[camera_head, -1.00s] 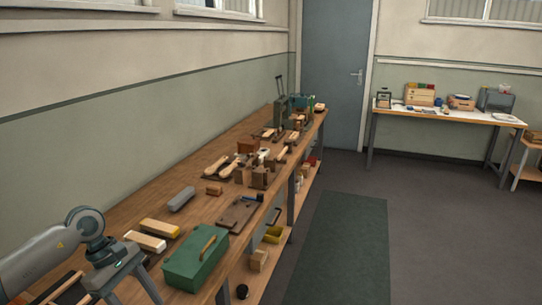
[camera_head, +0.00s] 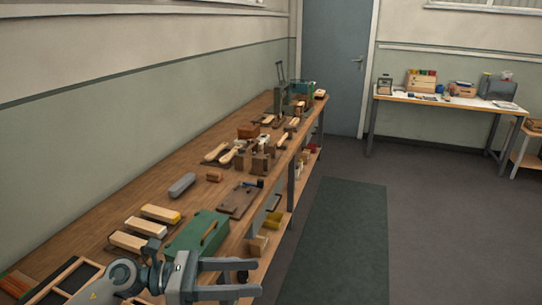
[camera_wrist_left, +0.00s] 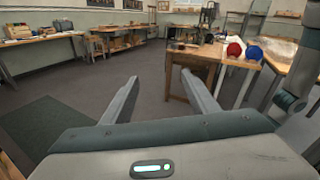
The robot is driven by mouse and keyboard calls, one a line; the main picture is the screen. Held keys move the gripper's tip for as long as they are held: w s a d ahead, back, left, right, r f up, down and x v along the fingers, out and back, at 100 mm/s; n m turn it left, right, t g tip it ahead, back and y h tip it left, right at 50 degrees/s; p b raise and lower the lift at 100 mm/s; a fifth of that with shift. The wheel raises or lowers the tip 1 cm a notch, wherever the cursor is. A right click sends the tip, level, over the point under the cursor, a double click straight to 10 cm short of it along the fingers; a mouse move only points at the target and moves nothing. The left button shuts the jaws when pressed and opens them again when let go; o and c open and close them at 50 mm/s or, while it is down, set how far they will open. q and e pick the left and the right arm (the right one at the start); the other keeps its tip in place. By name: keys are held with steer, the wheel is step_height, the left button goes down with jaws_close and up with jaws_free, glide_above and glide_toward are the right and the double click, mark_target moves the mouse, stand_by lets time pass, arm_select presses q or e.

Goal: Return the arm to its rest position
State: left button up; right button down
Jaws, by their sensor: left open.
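My left gripper (camera_head: 232,278) is in the lower middle of the head view, beside the near end of the long wooden workbench (camera_head: 140,192). Its two fingers are spread apart with nothing between them. In the left wrist view the open fingers (camera_wrist_left: 160,95) point out over the grey floor towards the far benches. In the head view the gripper overlaps the near end of the green box (camera_head: 194,236), but I cannot tell how close they are. My right gripper is in neither view.
A dark mat (camera_head: 340,235) lies on open floor to the right. A red ball (camera_wrist_left: 234,50) and a blue ball (camera_wrist_left: 254,53) rest on a bench in the wrist view.

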arm_select(q)
steer(key=w+a+r+n+t+y, duration=0.2)
steer(key=w+a+n+t+y, duration=0.1)
steer(key=n+t, duration=0.75)
steer(key=w+a+r+n+t+y, duration=0.15)
steer(key=a+n+t, duration=0.4)
steer(key=n, duration=0.85)
steer(key=s+a+f+n+g+y, duration=0.1)
steer(key=s+a+f+n+y, duration=0.1)
steer(key=a+f+n+y, duration=0.35)
steer(key=s+a+f+n+g+y, duration=0.25)
steer(key=f+n+y, duration=0.45)
steer(key=f+n, duration=0.4)
steer(key=s+f+n+g, duration=0.45)
steer(key=s+f, duration=0.35)
steer(key=s, duration=0.6)
steer(key=s+f+n+g, duration=0.3)
steer(key=s+f+g, duration=0.3)
steer(key=s+f, duration=0.5)
step_height(320, 180, down, 24)
steer(key=s+g, duration=0.1)
steer(key=s, duration=0.1)
steer(key=s+a+f+g, duration=0.1)
steer(key=s+a+f, duration=0.2)
steer(key=s+f, duration=1.5)
steer(key=shift+f, duration=0.7)
